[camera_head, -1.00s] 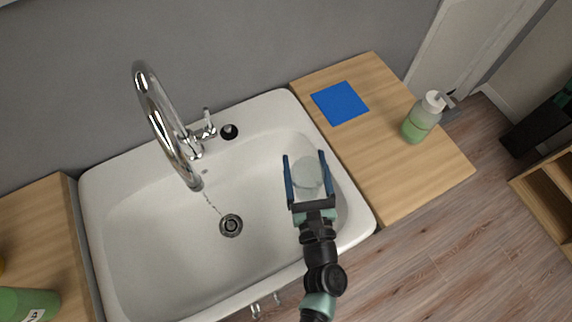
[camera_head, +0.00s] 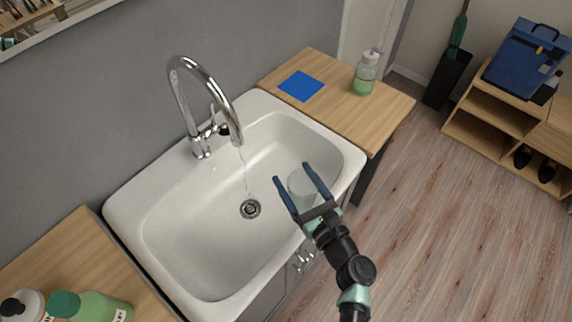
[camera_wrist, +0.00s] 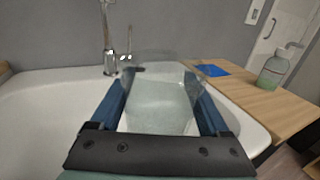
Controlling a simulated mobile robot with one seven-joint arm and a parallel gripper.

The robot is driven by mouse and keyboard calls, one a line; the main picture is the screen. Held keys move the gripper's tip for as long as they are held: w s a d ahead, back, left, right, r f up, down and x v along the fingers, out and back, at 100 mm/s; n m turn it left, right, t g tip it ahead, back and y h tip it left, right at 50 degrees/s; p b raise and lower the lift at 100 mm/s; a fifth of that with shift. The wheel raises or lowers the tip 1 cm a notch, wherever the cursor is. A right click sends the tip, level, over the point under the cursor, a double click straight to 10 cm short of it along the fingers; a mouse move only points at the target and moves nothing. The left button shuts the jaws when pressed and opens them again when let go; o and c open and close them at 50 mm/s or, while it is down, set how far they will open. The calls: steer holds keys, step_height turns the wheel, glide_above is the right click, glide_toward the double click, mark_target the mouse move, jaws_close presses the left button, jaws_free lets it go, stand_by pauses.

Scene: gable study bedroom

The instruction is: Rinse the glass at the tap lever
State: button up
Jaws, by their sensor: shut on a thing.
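The glass (camera_head: 303,188) is clear and pale, held between the fingers of my gripper (camera_head: 298,181) above the right side of the sink (camera_head: 182,262). In the wrist view the glass (camera_wrist: 158,100) stands between the two blue fingers and looks roughly upright. The chrome tap (camera_head: 186,95) arches over the sink at the back, and a thin stream of water (camera_head: 246,172) falls from its spout towards the drain (camera_head: 250,208). The tap lever (camera_head: 213,118) stands beside the tap's base. The glass is to the right of the stream, apart from it.
A blue cloth (camera_head: 300,86) and a green soap dispenser (camera_head: 366,74) are on the right wooden counter (camera_head: 335,112). Green bottles (camera_head: 92,306) lie or stand on the left counter (camera_head: 62,256). A shelf (camera_head: 490,115) with a blue bag is at the far right. The sink basin is otherwise clear.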

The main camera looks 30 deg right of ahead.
steer(key=shift+a, duration=0.15)
steer(key=shift+w+a+f+b, duration=0.15)
steer(key=shift+w+a+b, duration=0.15)
steer(key=shift+w, duration=0.2)
steer(key=shift+w+a+f+b, duration=0.15)
steer(key=shift+w+a+b, duration=0.1)
steer(key=shift+w, duration=0.2)
steer(key=w+a+f+b, duration=0.2)
steer(key=w+a+b, duration=0.3)
steer(key=w+a, duration=0.2)
steer(key=shift+w+a, duration=0.35)
steer(key=shift+w, duration=0.5)
steer(key=shift+f, duration=0.1)
steer(key=shift+d, duration=0.1)
steer(key=shift+w+d, duration=0.35)
steer(key=shift+d, duration=0.05)
steer(key=shift+s+a, duration=0.15)
steer(key=shift+a, duration=0.05)
steer(key=shift+s+a, duration=0.25)
steer(key=shift+a, duration=0.05)
